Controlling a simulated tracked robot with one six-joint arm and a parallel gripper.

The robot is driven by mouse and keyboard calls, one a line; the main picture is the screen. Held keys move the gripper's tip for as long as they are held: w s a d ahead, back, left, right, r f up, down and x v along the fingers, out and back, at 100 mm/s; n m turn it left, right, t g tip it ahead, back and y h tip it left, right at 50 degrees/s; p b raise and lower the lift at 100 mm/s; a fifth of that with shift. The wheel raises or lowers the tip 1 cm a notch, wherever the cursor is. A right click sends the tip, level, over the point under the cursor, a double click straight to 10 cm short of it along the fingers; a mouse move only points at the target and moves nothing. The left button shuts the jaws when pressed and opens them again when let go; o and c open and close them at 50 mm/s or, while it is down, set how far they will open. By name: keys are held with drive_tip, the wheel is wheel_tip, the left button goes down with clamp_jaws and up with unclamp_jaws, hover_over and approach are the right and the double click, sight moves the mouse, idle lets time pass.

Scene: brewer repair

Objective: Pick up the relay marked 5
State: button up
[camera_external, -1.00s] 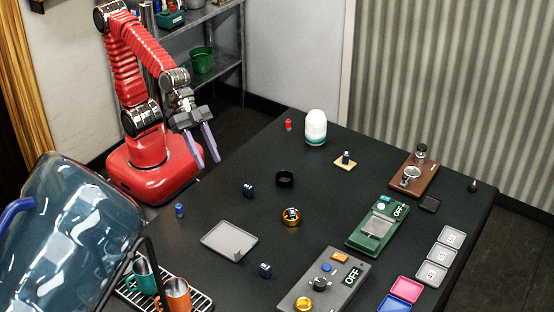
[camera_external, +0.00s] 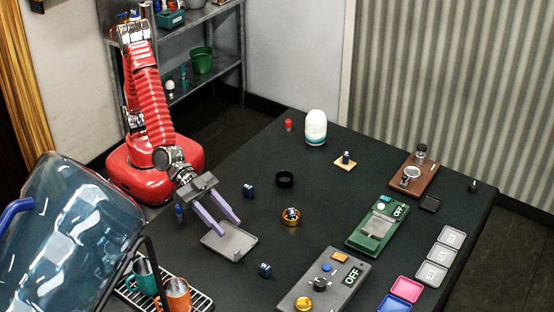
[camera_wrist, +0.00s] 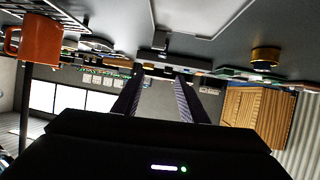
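Two small dark blue blocks with white marks, which look like relays, lie on the dark table. One blue block (camera_external: 249,190) is near the black ring; the other blue block (camera_external: 265,270) is near the grey machine. Their marks are too small to read, so I cannot tell which is marked 5. My gripper (camera_external: 234,228) is open and empty, its fingers over the grey tray (camera_external: 222,251), between the two blocks. In the wrist view the spread fingers (camera_wrist: 159,74) have nothing between them, and I cannot make out a relay there.
A black ring (camera_external: 284,179) and a brass piece (camera_external: 291,216) stand mid-table. A rack with a teal mug (camera_external: 142,277) and an orange mug (camera_external: 176,294) is at front left, beside a large clear jug (camera_external: 75,235).

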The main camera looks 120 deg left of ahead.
drive_tip(key=shift+w+d+f+y, duration=0.2)
drive_tip(key=shift+d+f, duration=0.05)
drive_tip(key=shift+f, duration=0.15)
drive_tip(key=shift+w+d+f+y, duration=0.15)
drive_tip(key=shift+d+f+y, duration=0.05)
drive_tip(key=shift+f, duration=0.2)
drive_tip(key=shift+t, duration=0.3)
approach(263, 271)
drive_tip(key=shift+x, duration=1.65)
drive_tip(key=shift+d, duration=0.15)
drive_tip(key=shift+x, duration=2.6)
drive_tip(key=shift+c, duration=0.4)
clamp_jaws()
